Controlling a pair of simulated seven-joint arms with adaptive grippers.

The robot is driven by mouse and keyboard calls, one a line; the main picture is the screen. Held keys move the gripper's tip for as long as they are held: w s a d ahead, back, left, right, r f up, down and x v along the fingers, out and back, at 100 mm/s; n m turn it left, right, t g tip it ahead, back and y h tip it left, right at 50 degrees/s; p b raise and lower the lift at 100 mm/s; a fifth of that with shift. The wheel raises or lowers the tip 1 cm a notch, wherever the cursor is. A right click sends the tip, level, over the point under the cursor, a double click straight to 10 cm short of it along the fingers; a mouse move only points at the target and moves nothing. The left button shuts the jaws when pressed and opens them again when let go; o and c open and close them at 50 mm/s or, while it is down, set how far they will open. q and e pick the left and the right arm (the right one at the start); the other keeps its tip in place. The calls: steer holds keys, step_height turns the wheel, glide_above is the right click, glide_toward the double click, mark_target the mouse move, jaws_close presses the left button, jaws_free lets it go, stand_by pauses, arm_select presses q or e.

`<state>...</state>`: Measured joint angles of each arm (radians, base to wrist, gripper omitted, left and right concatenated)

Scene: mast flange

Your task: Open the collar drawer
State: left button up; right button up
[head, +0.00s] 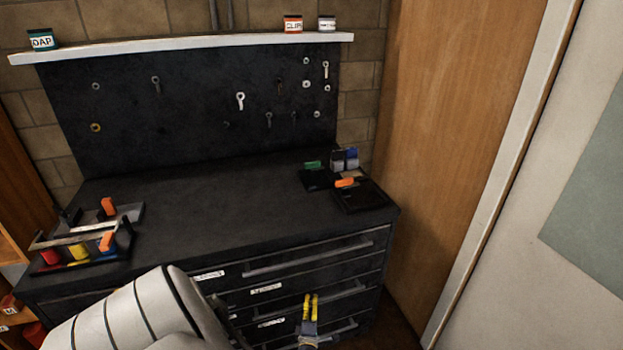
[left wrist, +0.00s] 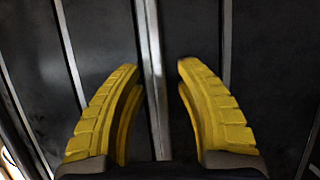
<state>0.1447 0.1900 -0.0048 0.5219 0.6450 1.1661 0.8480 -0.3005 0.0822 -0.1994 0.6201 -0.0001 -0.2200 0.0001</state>
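The dark cabinet's front has stacked drawers with long grey bar handles and small white labels, too small to read, so I cannot tell which is the collar drawer. The upper handle (head: 310,258) is clear. My left gripper (head: 310,297) has yellow fingers and is at the middle handle (head: 350,291), hiding part of it. In the left wrist view, the left gripper (left wrist: 158,68) is open, with a handle bar (left wrist: 150,40) running lengthwise in the gap, touching neither finger visibly. Its depth between them is unclear. The drawers look shut. My right gripper is not in view.
The black worktop (head: 220,215) is clear in the middle. A tool caddy (head: 85,262) stands at its left, and a black tray (head: 365,197) with small items at its right. A wooden door (head: 460,110) stands close on the right. A lower handle (head: 345,329) lies beneath my gripper.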

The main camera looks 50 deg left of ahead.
arm_select(q)
steer(key=shift+o, duration=0.3)
steer(key=shift+w+a, duration=0.15)
jaws_close()
stand_by(0.3)
